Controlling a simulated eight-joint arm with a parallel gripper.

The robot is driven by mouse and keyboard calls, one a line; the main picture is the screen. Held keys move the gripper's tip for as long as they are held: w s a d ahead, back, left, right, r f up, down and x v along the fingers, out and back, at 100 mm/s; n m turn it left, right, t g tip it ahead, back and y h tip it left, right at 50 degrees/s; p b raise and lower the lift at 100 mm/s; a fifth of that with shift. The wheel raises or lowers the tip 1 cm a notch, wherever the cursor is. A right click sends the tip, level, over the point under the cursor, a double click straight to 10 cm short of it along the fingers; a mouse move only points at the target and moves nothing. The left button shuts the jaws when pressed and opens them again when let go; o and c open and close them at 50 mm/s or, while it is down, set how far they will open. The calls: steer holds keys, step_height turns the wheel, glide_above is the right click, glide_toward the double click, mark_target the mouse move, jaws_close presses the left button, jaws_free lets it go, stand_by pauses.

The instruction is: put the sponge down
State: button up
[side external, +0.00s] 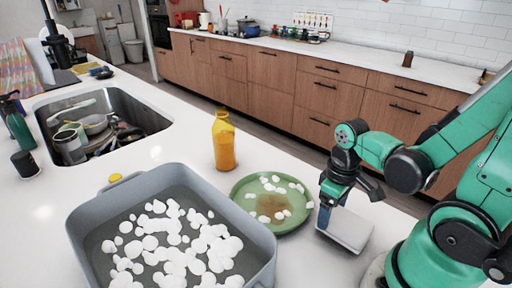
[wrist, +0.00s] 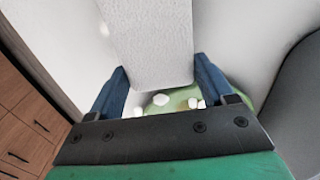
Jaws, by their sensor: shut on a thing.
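My gripper (side external: 326,206) is at the right of the counter, pointing down beside the green plate. It is shut on the sponge (side external: 348,228), a pale grey-white block. In the wrist view the sponge (wrist: 148,42) sits between the two blue fingers of my gripper (wrist: 162,82). The sponge is at or just above the white counter; I cannot tell whether it touches. The green plate (side external: 239,188) lies left of the sponge, with white foam blobs and a brown smear on it. Part of the plate also shows beyond the fingers in the wrist view (wrist: 180,98).
A grey tub (side external: 92,218) with white foam blobs stands front left. An orange-yellow bottle (side external: 223,146) stands behind the plate. A sink (side external: 140,106) full of dishes is at the back left. Bare counter (side external: 310,168) lies behind the plate and gripper.

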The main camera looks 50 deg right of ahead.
steer(key=shift+f, duration=0.5)
steer(key=o, duration=1)
steer(key=shift+r, duration=0.2)
steer(key=shift+r, duration=5.7)
steer(key=w+a+t, duration=0.1)
steer(key=w+t, duration=0.1)
steer(key=w+a+t, duration=0.2)
steer(key=w, duration=0.1)
steer(key=w+a+t, duration=0.2)
steer(key=w+t, duration=0.1)
steer(key=shift+w, duration=0.15)
